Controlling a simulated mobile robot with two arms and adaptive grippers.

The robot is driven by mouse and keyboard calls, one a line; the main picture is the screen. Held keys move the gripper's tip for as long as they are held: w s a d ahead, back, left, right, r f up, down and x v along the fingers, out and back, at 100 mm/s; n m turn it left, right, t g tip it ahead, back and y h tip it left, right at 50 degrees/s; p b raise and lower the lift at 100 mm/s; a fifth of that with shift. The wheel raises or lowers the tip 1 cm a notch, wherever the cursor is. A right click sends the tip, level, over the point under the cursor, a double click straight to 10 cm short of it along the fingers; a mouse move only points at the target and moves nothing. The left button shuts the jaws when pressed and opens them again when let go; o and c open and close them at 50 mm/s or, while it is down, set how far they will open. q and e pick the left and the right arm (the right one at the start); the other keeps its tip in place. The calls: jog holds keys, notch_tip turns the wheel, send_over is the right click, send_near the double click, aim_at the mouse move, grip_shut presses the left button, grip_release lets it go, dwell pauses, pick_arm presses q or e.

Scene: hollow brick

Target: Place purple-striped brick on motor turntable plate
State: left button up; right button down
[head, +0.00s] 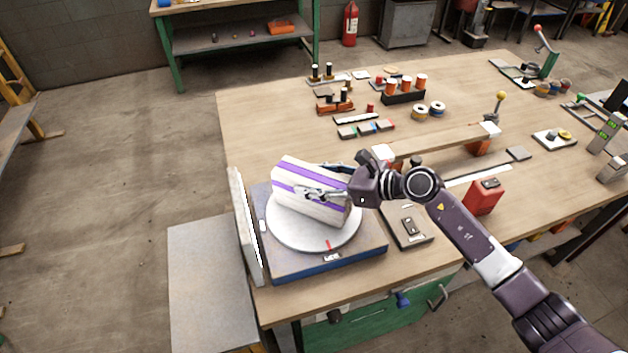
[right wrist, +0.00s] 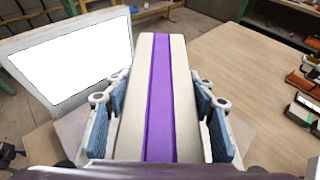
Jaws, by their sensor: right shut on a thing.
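The purple-striped brick (head: 303,180) is a white block with purple stripes. In the head view it is over the round white turntable plate (head: 290,236), tilted in the picture; I cannot tell whether its underside touches the plate. The plate sits on a blue-sided base (head: 322,263) near the table's front left corner. My right gripper (head: 325,193) is shut on the brick. In the right wrist view the brick (right wrist: 162,85) lies between the two blue finger pads. My left gripper is not in view.
An upright white panel (head: 243,225) stands just left of the base; its bright face shows in the right wrist view (right wrist: 72,58). A small device (head: 409,227) and a red box (head: 485,196) lie to the right. Several parts fill the table's back. The table's left area (head: 255,130) is clear.

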jog(key=shift+w+f, duration=0.1)
jog(key=shift+f, duration=0.1)
jog(key=c, duration=1.4)
grip_release()
jog(key=shift+f, duration=0.35)
jog(key=o, duration=0.5)
jog(key=shift+r, duration=0.1)
